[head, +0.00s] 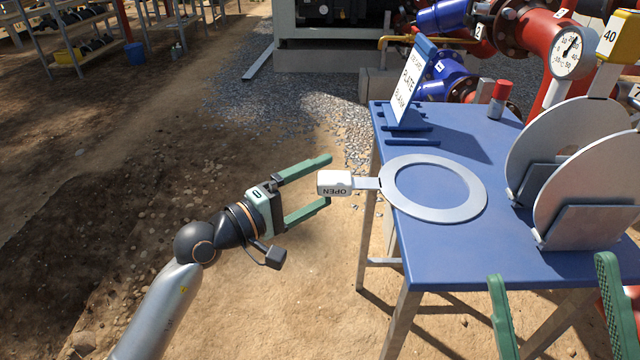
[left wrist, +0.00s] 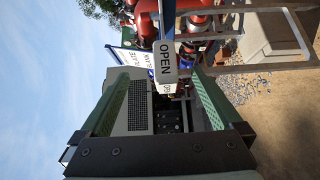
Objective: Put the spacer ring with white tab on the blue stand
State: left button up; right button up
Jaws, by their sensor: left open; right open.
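The grey spacer ring (head: 468,208) lies flat on the blue table. Its white tab (head: 335,183), marked OPEN, sticks out past the table's left edge. A blue stand (head: 412,88) at the table's back left bears a white sign with PLATE on it. My left gripper (head: 329,181) is open, its fingers pointing at the tab, one to each side of it in the picture. In the left wrist view the tab (left wrist: 165,62) shows between the open fingers, apparently untouched. My right gripper (head: 553,281) is open at the table's front right, its fingers apart and empty.
Two grey discs (head: 590,185) stand upright in holders on the right of the blue table (head: 440,262). A small red-capped bottle (head: 498,98) stands at the back. Red and blue pipes with a gauge (head: 572,50) rise behind. The ground left of the table is clear.

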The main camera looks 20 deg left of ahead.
pick_arm(q)
jog(key=b+v, duration=0.2)
jog(key=v, duration=0.4)
jog(key=shift+s, duration=0.15)
pick_arm(e)
jog(key=shift+f, duration=1.15)
pick_arm(q)
jog(key=shift+a, duration=0.1)
jog(key=b+v, duration=0.1)
jog(key=v, duration=1.1)
jog(key=shift+s+a, duration=0.15)
jog(key=shift+s, duration=0.05)
pick_arm(e)
jog(key=shift+a+f+m, duration=0.15)
jog(key=shift+f+m, duration=0.15)
jog(key=shift+f, duration=0.25)
jog(key=shift+w, duration=0.1)
